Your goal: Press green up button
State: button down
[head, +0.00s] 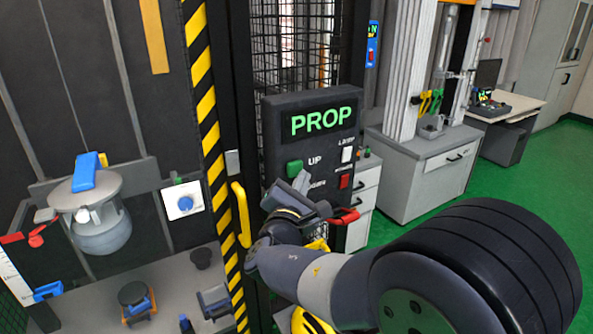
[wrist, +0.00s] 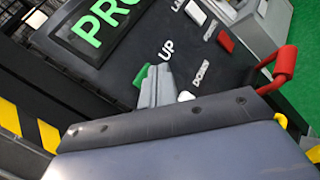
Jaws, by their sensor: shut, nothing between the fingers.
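The green up button (head: 294,166) is on the dark control box (head: 275,125), left of the UP label and below the lit green PROP display (head: 321,119). My gripper (head: 301,182) is shut and empty, its tips just below and in front of the button. In the wrist view the shut fingertips (wrist: 158,73) stand beside the green button (wrist: 143,76) and cover part of it. I cannot tell whether they touch it. A white button (wrist: 186,96) by the DOWN label sits right of the fingers.
A white lamp button (head: 347,154) and a red button (head: 344,181) are on the box's right side. A yellow handle (head: 241,214) and a striped post (head: 207,110) stand to the left. Green floor lies open at right.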

jog(key=shift+w+a, duration=0.1)
jog(key=shift+w, duration=0.05)
jog(key=shift+w+a+b, duration=0.15)
jog(key=shift+w+b, duration=0.05)
jog(key=shift+b, duration=0.1)
jog(key=shift+w+a, duration=0.3)
jog(key=shift+w, duration=0.15)
dwell(0.9)
dwell(0.4)
jog(key=shift+s+d+b, duration=0.5)
jog(key=shift+s+b, duration=0.2)
jog(key=shift+s, duration=0.1)
jog(key=s+d+b, duration=0.1)
jog(key=s, duration=0.1)
jog(key=s+d, duration=0.2)
jog(key=shift+s+b, duration=0.1)
jog(key=shift+b, duration=0.3)
jog(key=shift+a, duration=0.15)
